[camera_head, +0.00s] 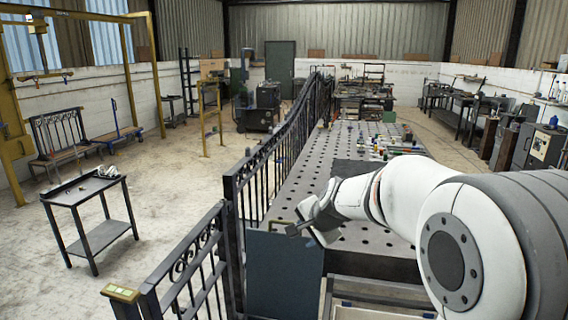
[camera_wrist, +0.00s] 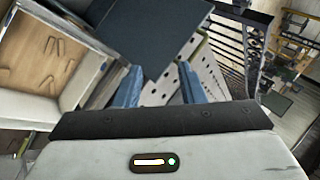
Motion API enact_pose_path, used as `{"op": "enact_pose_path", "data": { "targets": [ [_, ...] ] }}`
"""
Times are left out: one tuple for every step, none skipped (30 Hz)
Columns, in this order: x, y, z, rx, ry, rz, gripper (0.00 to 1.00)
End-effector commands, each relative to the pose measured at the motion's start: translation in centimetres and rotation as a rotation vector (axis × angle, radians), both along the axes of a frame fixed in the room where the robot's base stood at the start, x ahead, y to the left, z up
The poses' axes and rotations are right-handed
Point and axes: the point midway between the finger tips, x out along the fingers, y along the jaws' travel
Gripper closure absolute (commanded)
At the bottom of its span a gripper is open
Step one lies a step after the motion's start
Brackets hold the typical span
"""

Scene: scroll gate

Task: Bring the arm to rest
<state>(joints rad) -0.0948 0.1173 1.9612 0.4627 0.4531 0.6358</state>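My arm (camera_head: 410,195) reaches in from the right of the head view, over the perforated metal table (camera_head: 305,185). My gripper (camera_head: 297,230) is near the table's front left corner, just right of the scroll gate (camera_head: 265,172). In the wrist view its two blue fingers stand apart with nothing between them (camera_wrist: 160,88). The gate also shows in the wrist view at the upper right (camera_wrist: 232,50).
An open drawer (camera_wrist: 38,55) with several small hook-like pieces lies left in the wrist view. A dark panel (camera_head: 283,275) stands below the table front. A small black cart (camera_head: 75,195) stands left of the gate on open floor. Several small tools (camera_head: 395,150) lie on the table's far part.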

Motion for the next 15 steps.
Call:
{"op": "enact_pose_path", "data": {
  "targets": [
    [-2.7, -0.8, 0.8, -0.054, 0.001, 0.059, 0.64],
    [-4.2, -1.2, 1.0, -0.089, 0.005, 0.099, 0.64],
    [-6.3, -1.8, 1.1, -0.137, 0.012, 0.155, 0.64],
    [-7.9, -2.2, 1.2, -0.172, 0.019, 0.195, 0.64],
    [-9.4, -2.6, 1.3, -0.207, 0.026, 0.235, 0.64],
    [-11.5, -3.3, 1.3, -0.253, 0.035, 0.288, 0.64],
    [-13.1, -3.7, 1.2, -0.289, 0.043, 0.327, 0.64],
    [-14.7, -4.2, 1.1, -0.322, 0.051, 0.365, 0.64],
    [-16.8, -4.8, 0.9, -0.367, 0.062, 0.418, 0.64],
    [-18.4, -5.3, 0.7, -0.399, 0.073, 0.457, 0.64],
    [-19.9, -5.7, 0.5, -0.431, 0.083, 0.494, 0.64],
    [-21.7, -6.3, 0.2, -0.471, 0.097, 0.541, 0.64],
    [-23.0, -6.8, -0.1, -0.498, 0.107, 0.573, 0.64],
    [-24.3, -7.1, -0.4, -0.523, 0.118, 0.604, 0.64],
    [-25.7, -7.6, -0.7, -0.553, 0.131, 0.642, 0.64]
  ]
}}
